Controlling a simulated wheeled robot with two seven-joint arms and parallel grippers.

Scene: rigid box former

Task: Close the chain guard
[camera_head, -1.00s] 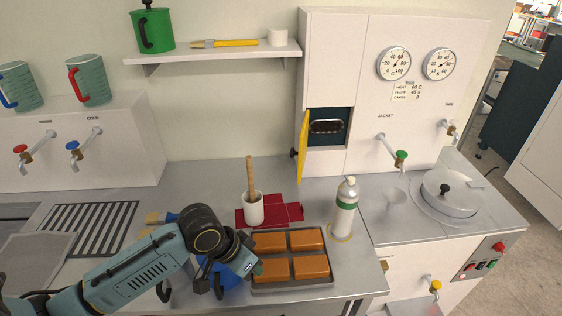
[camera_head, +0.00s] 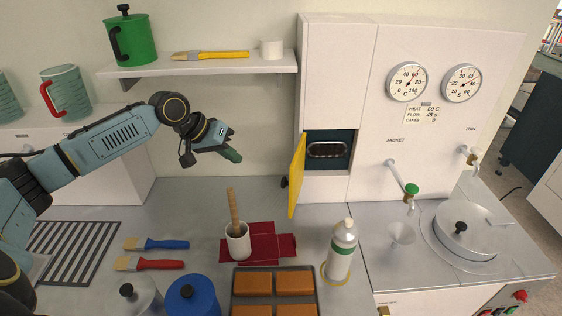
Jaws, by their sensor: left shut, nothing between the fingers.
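The chain guard (camera_head: 297,176) is a yellow panel hinged at the front of a dark recess in the white cabinet. It stands open, seen nearly edge-on, with a dark knob (camera_head: 284,182) on its left side. The chain (camera_head: 327,150) shows inside the recess (camera_head: 343,137). My left gripper (camera_head: 236,157) is shut and empty, in the air to the left of the guard and apart from it. My right gripper is not in view.
Brushes (camera_head: 150,264) lie left. A shelf (camera_head: 200,65) hangs above my left arm.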

